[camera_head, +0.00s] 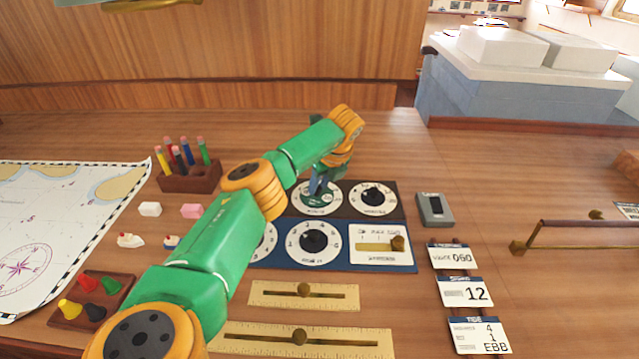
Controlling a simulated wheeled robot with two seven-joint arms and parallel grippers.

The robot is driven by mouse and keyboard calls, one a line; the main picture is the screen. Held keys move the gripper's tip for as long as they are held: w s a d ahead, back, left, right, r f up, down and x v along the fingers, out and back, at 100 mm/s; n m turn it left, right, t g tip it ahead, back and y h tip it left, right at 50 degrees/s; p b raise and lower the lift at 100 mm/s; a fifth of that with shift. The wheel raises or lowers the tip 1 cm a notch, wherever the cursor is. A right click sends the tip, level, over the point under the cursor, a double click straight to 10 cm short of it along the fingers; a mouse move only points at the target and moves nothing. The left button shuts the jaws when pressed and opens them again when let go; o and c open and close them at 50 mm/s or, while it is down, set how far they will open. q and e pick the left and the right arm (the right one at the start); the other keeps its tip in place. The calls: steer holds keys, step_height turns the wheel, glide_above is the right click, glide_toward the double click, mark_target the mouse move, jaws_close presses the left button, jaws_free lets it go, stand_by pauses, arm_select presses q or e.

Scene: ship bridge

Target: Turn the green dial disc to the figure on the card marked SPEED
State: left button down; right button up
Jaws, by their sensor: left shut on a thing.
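The green dial disc (322,202) sits on the dark upper panel, a white ring of marks around its green centre. My left gripper (317,188) points down at it and is shut on its middle. The fingers hide part of the disc, and its setting is too small to read. A card with 12 (466,292) lies at the right; its small heading is blurred but seems to read SPEED. My right gripper does not show.
A black-knobbed dial (373,197) is beside the green one. A blue panel (405,267) with dials and a slider lies in front. Other cards show 060 (453,256) and 4, 1, EBB (477,335). A pencil holder (188,179) and a chart (60,225) are at left.

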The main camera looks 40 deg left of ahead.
arm_select(q)
steer(key=c, duration=0.7)
jaws_free()
steer(key=shift+a, duration=0.1)
steer(key=shift+o, duration=0.2)
steer(key=b+v, duration=0.2)
steer(key=v, duration=0.5)
